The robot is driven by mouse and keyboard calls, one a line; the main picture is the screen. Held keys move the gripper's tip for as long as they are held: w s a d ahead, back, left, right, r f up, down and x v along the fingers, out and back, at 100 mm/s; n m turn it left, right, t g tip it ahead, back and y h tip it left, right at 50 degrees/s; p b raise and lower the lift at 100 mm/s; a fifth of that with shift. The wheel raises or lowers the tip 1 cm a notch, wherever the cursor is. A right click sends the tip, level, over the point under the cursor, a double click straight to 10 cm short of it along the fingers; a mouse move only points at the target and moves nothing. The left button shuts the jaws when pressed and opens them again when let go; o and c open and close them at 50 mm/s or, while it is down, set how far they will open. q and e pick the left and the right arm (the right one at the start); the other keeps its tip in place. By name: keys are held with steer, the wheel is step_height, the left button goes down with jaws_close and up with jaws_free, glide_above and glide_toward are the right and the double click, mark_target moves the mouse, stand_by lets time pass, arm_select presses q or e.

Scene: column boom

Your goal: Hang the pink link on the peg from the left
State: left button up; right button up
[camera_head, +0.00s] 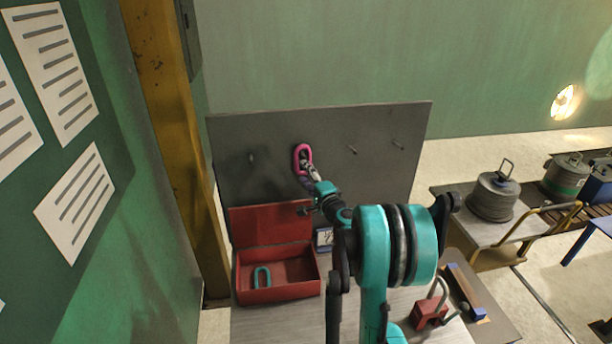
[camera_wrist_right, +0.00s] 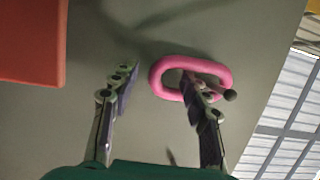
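The pink link (camera_head: 303,158) is upright against the grey board (camera_head: 320,125), between the far-left peg (camera_head: 252,157) and the peg (camera_head: 351,149) to its right. In the right wrist view, a round-tipped peg (camera_wrist_right: 230,95) shows at the edge of the pink link (camera_wrist_right: 157,76) and seems to pass through its opening. My right gripper (camera_head: 313,170) is at the link. In the wrist view its fingers (camera_wrist_right: 158,80) stand apart, one beside the link and the other across its opening. They do not pinch it. My left gripper is out of view.
A red open box (camera_head: 278,294) with a teal link (camera_head: 262,277) inside stands below the board. Another peg (camera_head: 398,146) is at the board's right. A red padlock (camera_head: 428,313) and a bar (camera_head: 467,292) lie at the table's right. A yellow post (camera_head: 165,110) stands left.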

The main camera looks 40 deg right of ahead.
steer(key=v, duration=1.2)
steer(key=shift+a+f, duration=0.1)
steer(key=a+f+n+g+y+b, duration=0.25)
steer(key=a+n, duration=0.25)
steer(key=a, duration=0.6)
steer(key=a+f+n+g+y+b, duration=0.25)
steer(key=a+n+y, duration=0.2)
steer(key=a, duration=0.75)
steer(key=s+a+f+n+g+h+b, duration=0.1)
steer(key=s+a+f+n, duration=0.3)
steer(key=s, duration=0.4)
steer(key=s+a+f+n+g+h+b, duration=0.1)
steer(key=s+a+f+n+g+b, duration=0.1)
steer(key=s+a+f+n+g, duration=0.2)
steer(key=shift+s+a+f+n+h, duration=0.3)
steer(key=shift+s+a+f+n, duration=0.5)
steer(key=shift+s+f+n, duration=1)
